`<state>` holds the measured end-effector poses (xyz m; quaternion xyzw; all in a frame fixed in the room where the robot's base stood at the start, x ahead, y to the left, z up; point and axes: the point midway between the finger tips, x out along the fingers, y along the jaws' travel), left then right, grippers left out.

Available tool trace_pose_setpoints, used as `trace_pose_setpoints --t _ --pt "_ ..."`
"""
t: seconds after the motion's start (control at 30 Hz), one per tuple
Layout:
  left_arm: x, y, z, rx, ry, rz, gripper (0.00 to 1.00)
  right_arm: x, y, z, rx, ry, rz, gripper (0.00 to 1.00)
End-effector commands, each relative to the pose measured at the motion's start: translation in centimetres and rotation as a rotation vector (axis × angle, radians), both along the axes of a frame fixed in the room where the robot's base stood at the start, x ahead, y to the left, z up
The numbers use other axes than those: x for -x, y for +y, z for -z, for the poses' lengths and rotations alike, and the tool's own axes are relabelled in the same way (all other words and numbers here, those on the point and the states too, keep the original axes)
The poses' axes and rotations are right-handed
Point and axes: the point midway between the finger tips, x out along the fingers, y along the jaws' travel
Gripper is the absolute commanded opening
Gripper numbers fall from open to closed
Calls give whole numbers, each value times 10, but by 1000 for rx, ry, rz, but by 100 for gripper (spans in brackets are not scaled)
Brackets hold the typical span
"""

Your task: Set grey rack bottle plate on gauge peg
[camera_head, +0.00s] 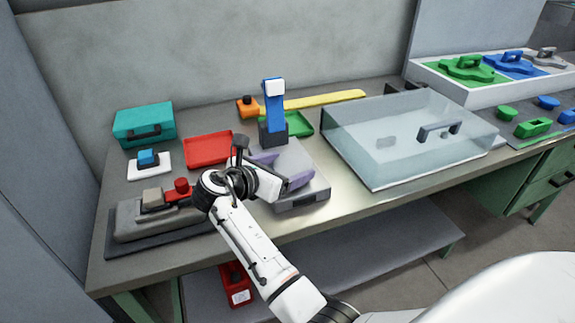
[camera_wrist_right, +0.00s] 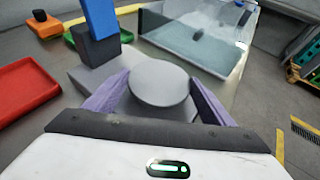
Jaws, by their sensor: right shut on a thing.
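My right gripper (camera_head: 283,171), with purple fingers, is low over the grey base (camera_head: 306,196) of the gauge, in front of its blue column (camera_head: 274,104). In the right wrist view, the gripper is shut on a flat, round-ended grey plate (camera_wrist_right: 160,84) lying between its fingers. The plate appears just above or on the grey base; I cannot tell whether they touch. The gauge's blue column also shows in the wrist view (camera_wrist_right: 100,18), left of the plate. I cannot make out the peg, which may be hidden by the plate or gripper. My left gripper is not in view.
A clear lidded box (camera_head: 385,170) stands right of the gauge. A red tray (camera_head: 208,150), teal case (camera_head: 144,125) and grey device with a red knob (camera_head: 140,221) are to the left. A white rack (camera_head: 440,84) of handled coloured plates is at the back right.

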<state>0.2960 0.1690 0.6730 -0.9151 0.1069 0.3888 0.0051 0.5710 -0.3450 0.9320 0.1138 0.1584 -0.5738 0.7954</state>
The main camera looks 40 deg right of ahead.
Motion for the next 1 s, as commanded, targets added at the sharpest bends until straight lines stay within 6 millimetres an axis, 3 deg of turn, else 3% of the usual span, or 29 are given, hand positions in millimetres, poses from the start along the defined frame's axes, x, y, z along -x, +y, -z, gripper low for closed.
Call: trace_pose_setpoints --t 0.03,0.07,0.1,0.47,0.77,1.0 --pt "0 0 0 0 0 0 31 0 0 1 1 0 0 52" --pt "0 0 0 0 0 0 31 0 0 1 1 -1 -1 80" --pt "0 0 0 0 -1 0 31 0 0 0 1 -1 -1 84" --pt "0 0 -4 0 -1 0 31 1 4 -2 -1 1 -1 84" --pt "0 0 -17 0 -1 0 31 8 25 -12 -1 1 -1 84" --pt "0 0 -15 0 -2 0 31 14 42 -17 0 2 -2 84"
